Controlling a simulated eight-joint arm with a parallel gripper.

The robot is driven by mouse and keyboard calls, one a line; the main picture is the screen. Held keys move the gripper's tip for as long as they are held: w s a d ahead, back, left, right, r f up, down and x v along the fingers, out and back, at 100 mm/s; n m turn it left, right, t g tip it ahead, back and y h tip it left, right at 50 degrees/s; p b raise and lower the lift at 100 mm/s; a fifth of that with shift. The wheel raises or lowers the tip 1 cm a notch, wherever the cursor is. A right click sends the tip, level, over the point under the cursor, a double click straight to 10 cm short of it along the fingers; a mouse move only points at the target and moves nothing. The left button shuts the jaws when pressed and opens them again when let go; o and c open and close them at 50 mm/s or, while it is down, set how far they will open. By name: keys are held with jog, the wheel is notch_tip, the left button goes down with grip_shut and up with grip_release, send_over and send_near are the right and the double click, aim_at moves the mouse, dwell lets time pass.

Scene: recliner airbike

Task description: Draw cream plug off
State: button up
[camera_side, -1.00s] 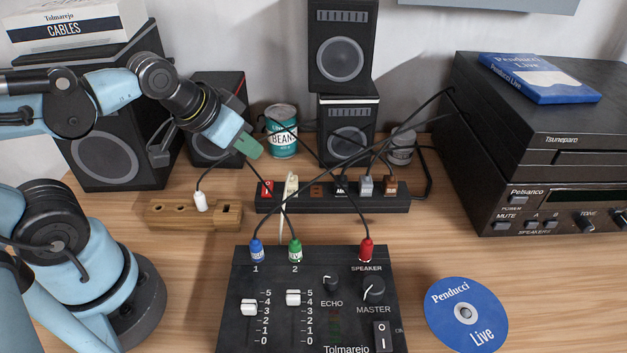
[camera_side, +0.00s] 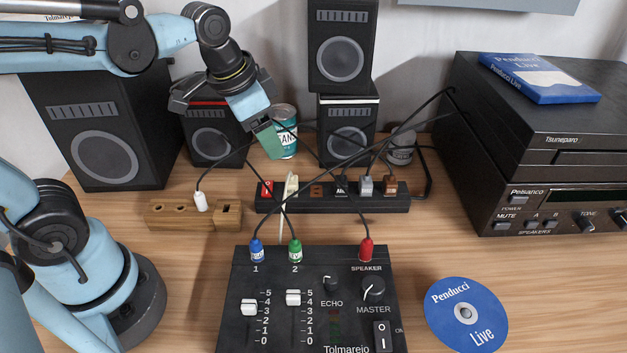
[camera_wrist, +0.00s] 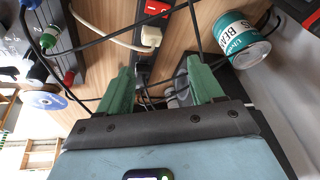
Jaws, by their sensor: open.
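The cream plug (camera_side: 291,185) sits upright in the black power strip (camera_side: 404,204), near its left end, with a pale cable running from it. In the wrist view the cream plug (camera_wrist: 151,37) shows just beyond the fingertips, between their lines. My gripper (camera_side: 270,140) has green fingers and hangs above and behind the strip's left part, a little left of and above the plug. In the wrist view my gripper (camera_wrist: 159,64) is open with nothing between its fingers; it is apart from the plug.
A red switch (camera_side: 267,189) is left of the plug; other plugs sit to its right. Black cables cross nearby. A bean can (camera_side: 285,140) stands close behind my gripper. A wooden block (camera_side: 168,215) holding a white plug lies left; the mixer (camera_side: 240,330) is in front.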

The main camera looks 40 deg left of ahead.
aim_at(294, 180)
jog(key=shift+w+d+m+g, duration=0.95)
jog(key=shift+w+m+g, duration=1.05)
jog(key=shift+w+m, duration=0.4)
jog(key=f, duration=1.2)
jog(key=shift+s+f, duration=0.15)
jog(key=shift+s, duration=0.05)
jog(key=c, duration=0.7)
jog(key=o, duration=0.7)
